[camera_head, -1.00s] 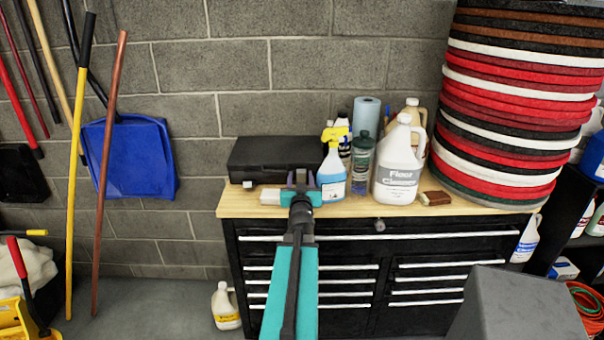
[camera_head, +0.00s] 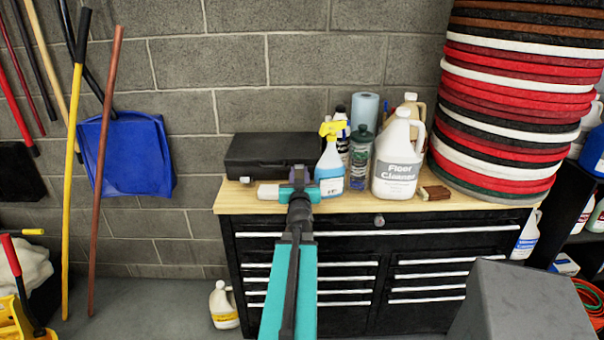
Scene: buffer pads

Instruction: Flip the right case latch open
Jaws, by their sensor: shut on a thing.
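The black case (camera_head: 262,152) lies closed on the wooden bench top, against the block wall. A small pale latch (camera_head: 245,180) shows at the left of its front. My gripper (camera_head: 299,176) is at the right part of the case front and shut on the right case latch. The latch itself and the fingertips are hidden behind my wrist, so how far the latch is turned cannot be seen.
A floor cleaner jug (camera_head: 398,165) and stacked pads (camera_head: 510,100) stand farther right on the bench (camera_head: 330,205).

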